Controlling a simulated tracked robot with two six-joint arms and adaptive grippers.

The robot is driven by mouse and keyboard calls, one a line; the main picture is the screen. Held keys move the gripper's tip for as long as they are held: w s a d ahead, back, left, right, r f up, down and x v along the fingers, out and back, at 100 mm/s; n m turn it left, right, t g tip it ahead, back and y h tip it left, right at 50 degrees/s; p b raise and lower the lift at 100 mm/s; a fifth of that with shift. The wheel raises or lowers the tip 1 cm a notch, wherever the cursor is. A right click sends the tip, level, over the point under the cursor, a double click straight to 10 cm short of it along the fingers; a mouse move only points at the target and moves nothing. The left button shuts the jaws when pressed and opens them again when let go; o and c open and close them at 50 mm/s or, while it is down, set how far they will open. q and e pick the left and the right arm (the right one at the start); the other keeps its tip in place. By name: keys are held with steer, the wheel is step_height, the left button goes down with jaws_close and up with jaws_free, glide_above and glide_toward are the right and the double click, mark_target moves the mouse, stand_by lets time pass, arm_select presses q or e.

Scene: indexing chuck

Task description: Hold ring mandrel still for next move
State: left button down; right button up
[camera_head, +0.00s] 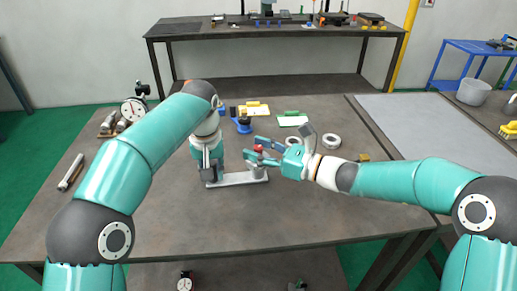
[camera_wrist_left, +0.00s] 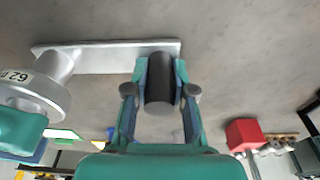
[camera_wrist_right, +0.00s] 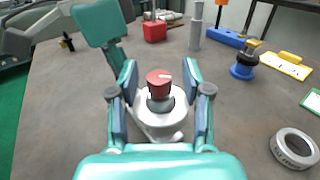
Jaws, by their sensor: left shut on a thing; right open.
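A silver fixture bar (camera_head: 238,180) lies on the table with a post at each end. My left gripper (camera_wrist_left: 160,80) is shut on the dark cylinder (camera_wrist_left: 160,92) at one end, its fingers on both sides. At the other end stands a pale round body marked with a 62 (camera_wrist_left: 40,90), topped by a red knob (camera_wrist_right: 158,78) on a dark stem. It also shows in the head view (camera_head: 258,170). My right gripper (camera_wrist_right: 160,88) is open, with its fingers on either side of the red knob and apart from it.
A blue-based part (camera_head: 244,125), a yellow tray (camera_head: 256,110) and a green-edged card (camera_head: 292,120) lie behind. A dial gauge (camera_head: 134,109) stands at left. The front table is clear.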

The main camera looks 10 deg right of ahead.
steer(key=shift+c, duration=0.4)
jaws_close()
steer(key=n+g, duration=0.1)
steer(key=n+g+y, duration=0.1)
steer(key=g, duration=0.1)
steer(key=shift+w+r+y, duration=0.1)
steer(key=shift+w+y, duration=0.05)
steer(key=shift+y, duration=0.15)
steer(key=shift+n+g+y, duration=0.3)
steer(key=shift+n+g, duration=0.3)
steer(key=shift+g, duration=0.2)
steer(key=shift+o, duration=0.4)
jaws_free()
